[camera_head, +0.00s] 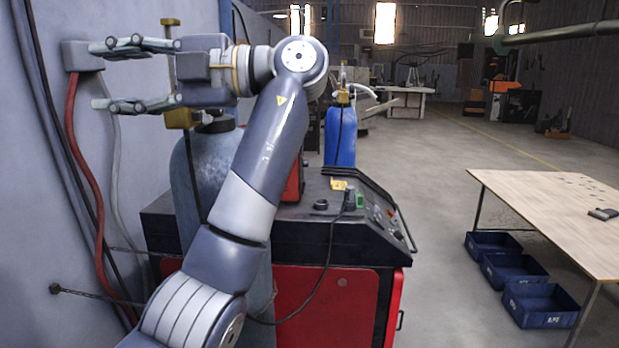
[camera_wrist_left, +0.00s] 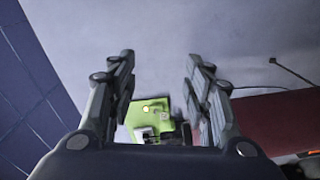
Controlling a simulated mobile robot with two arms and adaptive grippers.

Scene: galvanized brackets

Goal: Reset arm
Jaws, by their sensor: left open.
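My left gripper (camera_head: 118,75) is raised at the upper left in the head view, its two fingers spread apart and pointing left toward the wall. Nothing shows between the fingers. In the left wrist view the same gripper (camera_wrist_left: 158,75) is open, with a finger on each side of a gap. Beyond the gap a green object (camera_wrist_left: 160,130) with a small light shows low in the picture; I cannot tell what it is. My right gripper is in neither view.
A wall box (camera_head: 80,56) with red hose is close to the left fingers. A grey gas cylinder (camera_head: 185,185) and a red and black machine (camera_head: 340,260) stand by my arm. A table (camera_head: 540,210) with blue bins (camera_head: 540,306) is at right; the floor between is clear.

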